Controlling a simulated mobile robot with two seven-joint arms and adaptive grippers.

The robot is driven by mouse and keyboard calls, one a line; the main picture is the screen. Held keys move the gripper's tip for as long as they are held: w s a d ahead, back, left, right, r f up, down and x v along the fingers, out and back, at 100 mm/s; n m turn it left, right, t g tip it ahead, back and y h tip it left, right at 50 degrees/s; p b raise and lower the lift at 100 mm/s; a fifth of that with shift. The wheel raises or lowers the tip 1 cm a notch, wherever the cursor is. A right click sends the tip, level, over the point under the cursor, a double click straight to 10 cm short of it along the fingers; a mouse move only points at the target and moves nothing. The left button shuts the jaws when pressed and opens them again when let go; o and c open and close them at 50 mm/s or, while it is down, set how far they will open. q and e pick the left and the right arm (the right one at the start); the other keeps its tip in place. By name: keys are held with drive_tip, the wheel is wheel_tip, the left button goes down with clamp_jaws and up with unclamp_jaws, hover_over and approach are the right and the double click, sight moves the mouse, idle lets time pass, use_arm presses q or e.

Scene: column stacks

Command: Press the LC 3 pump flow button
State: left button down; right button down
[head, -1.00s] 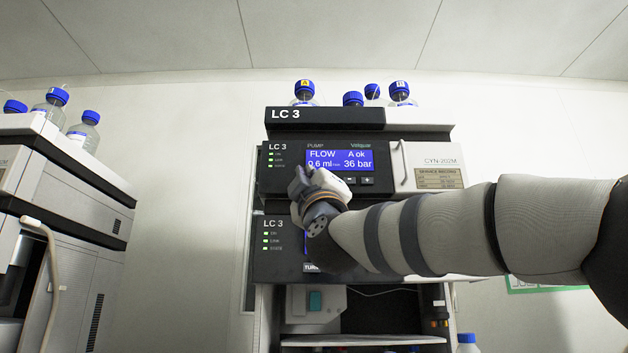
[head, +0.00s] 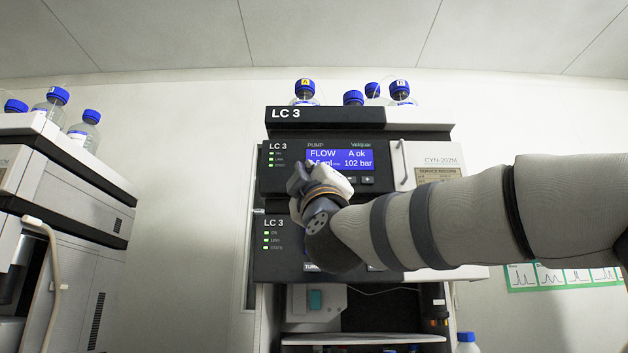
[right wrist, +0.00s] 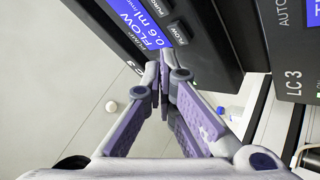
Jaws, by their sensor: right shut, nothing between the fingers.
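The LC 3 pump (head: 285,183) is a dark-fronted module high in the LC 3 stack. Its blue display (head: 352,160) reads FLOW, A ok and 102 bar; my gripper hides part of the flow line. In the right wrist view the display shows FLOW 0.6 ml/min, and the FLOW button (right wrist: 178,33) sits just below it. My right gripper (right wrist: 164,55) is shut and empty. Its tips are at the panel, very close to the FLOW button; I cannot tell whether they touch it. In the head view the right gripper (head: 300,176) covers that button. My left gripper is out of view.
A second LC 3 module (head: 280,243) sits directly below the pump. Blue-capped bottles (head: 304,92) stand on top of the stack. Another instrument (head: 70,185) stands at left, with bare wall between. A paper with charts (head: 560,277) hangs at right.

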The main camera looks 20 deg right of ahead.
drive_tip(key=s, duration=0.2)
drive_tip(key=s+a, duration=0.1)
drive_tip(key=s, duration=0.1)
drive_tip(key=shift+s+a+r, duration=0.1)
drive_tip(key=shift+s, duration=0.15)
idle(0.6)
